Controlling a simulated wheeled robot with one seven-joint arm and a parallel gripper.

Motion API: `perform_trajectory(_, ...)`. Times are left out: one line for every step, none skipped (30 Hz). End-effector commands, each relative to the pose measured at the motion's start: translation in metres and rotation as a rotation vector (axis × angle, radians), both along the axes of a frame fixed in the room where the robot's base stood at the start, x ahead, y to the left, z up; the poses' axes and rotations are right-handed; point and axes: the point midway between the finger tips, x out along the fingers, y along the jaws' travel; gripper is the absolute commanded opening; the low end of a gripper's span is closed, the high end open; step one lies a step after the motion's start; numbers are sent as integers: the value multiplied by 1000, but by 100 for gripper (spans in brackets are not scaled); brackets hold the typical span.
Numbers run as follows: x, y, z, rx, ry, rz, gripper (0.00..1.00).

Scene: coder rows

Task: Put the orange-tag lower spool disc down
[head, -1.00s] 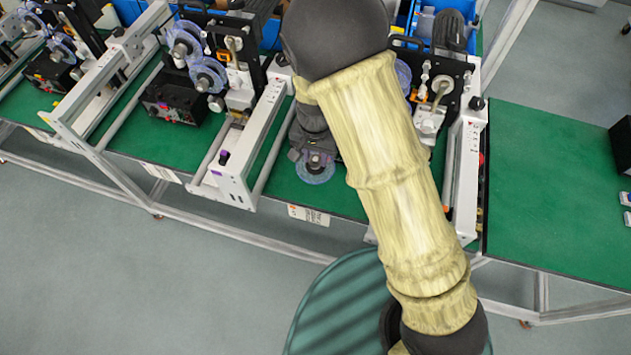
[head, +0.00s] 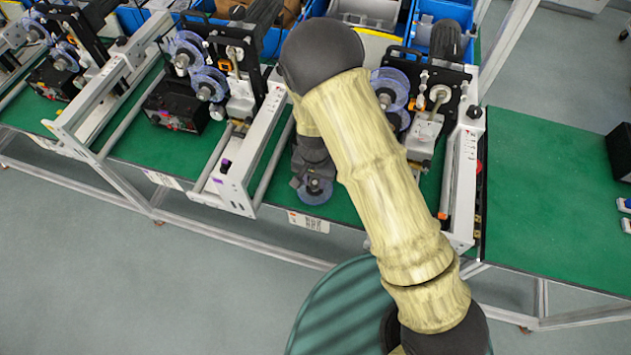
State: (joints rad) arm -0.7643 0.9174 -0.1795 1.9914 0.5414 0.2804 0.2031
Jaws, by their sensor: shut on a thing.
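A translucent bluish spool disc (head: 316,196) is at the end of my arm, low over the green bench top near its front edge. My gripper (head: 315,183) points down and is shut on the disc at its middle; the fingers themselves are mostly hidden by the wrist. I cannot tell whether the disc touches the bench. The coder machine (head: 437,105) stands to the right, partly behind my arm. Translucent discs (head: 388,86) show on it. An orange tag on the held disc cannot be made out.
The green bench top (head: 345,212) is clear around the disc. A white rail frame (head: 240,165) stands to the left. Another coder (head: 205,85) is further left. Blue bins (head: 440,12) line the back. Free green bench (head: 545,190) lies at the right.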

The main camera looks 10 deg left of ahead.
Motion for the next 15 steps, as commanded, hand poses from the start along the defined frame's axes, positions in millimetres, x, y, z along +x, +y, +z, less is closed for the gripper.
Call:
perform_trajectory(1, -1, -7, -2, 2, -4, 2)
perform_trajectory(1, -2, -11, -2, 3, -5, 2)
perform_trajectory(1, -2, -15, -1, 2, -6, 2)
perform_trajectory(1, -2, -18, -1, 1, -6, 2)
perform_trajectory(1, -3, -20, -1, 1, -5, 2)
perform_trajectory(1, -2, -22, 0, 1, -5, 2)
perform_trajectory(1, -2, -22, 0, 0, -5, 2)
perform_trajectory(1, -2, -22, 0, 0, -5, 2)
perform_trajectory(1, -2, -22, 0, -1, -5, 2)
perform_trajectory(1, -2, -22, 0, 0, -5, 2)
perform_trajectory(1, -2, -22, 0, 0, -5, 2)
perform_trajectory(1, -2, -22, 0, 0, -5, 2)
perform_trajectory(1, -2, -22, 0, 0, -5, 2)
perform_trajectory(1, -2, -23, 0, 0, -5, 2)
perform_trajectory(1, -2, -24, 0, 0, -5, 2)
